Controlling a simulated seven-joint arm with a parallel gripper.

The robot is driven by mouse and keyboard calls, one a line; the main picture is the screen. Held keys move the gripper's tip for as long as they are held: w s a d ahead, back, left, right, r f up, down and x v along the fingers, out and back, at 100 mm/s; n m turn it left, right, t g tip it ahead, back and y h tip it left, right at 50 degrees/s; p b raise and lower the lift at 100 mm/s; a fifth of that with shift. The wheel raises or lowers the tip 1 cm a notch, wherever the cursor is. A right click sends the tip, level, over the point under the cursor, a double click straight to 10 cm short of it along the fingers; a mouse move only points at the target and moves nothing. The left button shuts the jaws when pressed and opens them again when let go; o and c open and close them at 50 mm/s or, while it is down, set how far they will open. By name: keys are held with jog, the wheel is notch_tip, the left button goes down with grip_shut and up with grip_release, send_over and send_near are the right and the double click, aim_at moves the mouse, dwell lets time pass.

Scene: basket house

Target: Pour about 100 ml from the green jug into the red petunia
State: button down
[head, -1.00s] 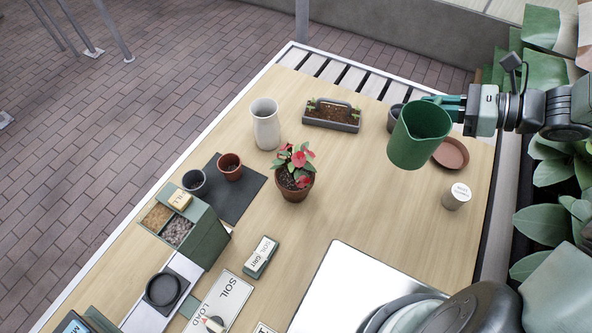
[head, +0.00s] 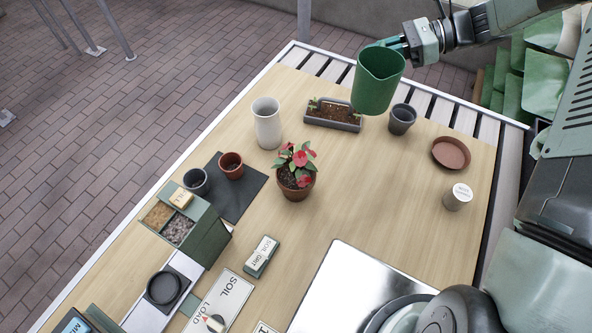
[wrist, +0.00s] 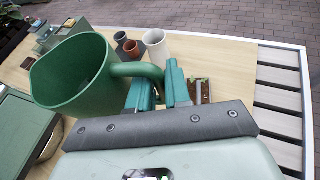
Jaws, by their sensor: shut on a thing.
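The green jug (head: 379,82) is held up in the air over the far part of the bench, roughly upright with a slight tilt. My gripper (head: 401,45) is shut on its handle, which lies between the fingers in the wrist view (wrist: 160,88). The jug's open mouth (wrist: 70,70) fills the upper left of the wrist view; I cannot tell how much water it holds. The red petunia (head: 297,172) stands upright in a terracotta pot near the bench's middle, in the head view, nearer than the jug and to its left. The jug is well apart from it.
A white vase (head: 267,124) and a grey planter trough (head: 334,115) stand behind the petunia. A dark grey pot (head: 402,119), a terracotta saucer (head: 451,154) and a small labelled tin (head: 458,197) are at right. A dark mat (head: 236,201) with small pots lies left. Bench right of the petunia is clear.

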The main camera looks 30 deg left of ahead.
jog(key=s+a+f+n+g+h, duration=0.1)
jog(key=s+a+n+g+h, duration=0.25)
jog(key=a, duration=0.85)
jog(key=s+a+n+g+h, duration=0.25)
jog(key=s+a+n, duration=0.2)
jog(key=a, duration=0.85)
jog(key=shift+m, duration=0.4)
jog(key=shift+s+d+f, duration=0.1)
jog(key=shift+s+f, duration=0.05)
jog(key=shift+f, duration=1.05)
jog(key=shift+s+d+f, duration=0.1)
jog(key=shift+f, duration=1.1)
jog(key=shift+r, duration=0.2)
jog(key=s+d+r+n+t+y, duration=0.3)
jog(key=s+d+r+n, duration=0.1)
jog(key=d+r+n, duration=0.1)
jog(key=shift+s+d+y, duration=0.3)
jog(key=shift+s+d, duration=0.1)
jog(key=shift+s+d+r+n+t+y+p, duration=0.35)
jog(key=shift+s+d+n+y+p, duration=0.2)
jog(key=shift+d+n, duration=0.3)
jog(key=shift+s+d+r+n+t+y+p, duration=0.15)
jog(key=shift+s+d+r+n+y+p, duration=0.1)
jog(key=shift+r+n+p, duration=0.15)
jog(key=shift+s+d+r+n+t+y+p, duration=0.1)
jog(key=shift+s+d+r+n+y+p, duration=0.1)
jog(key=shift+r+n+p, duration=0.2)
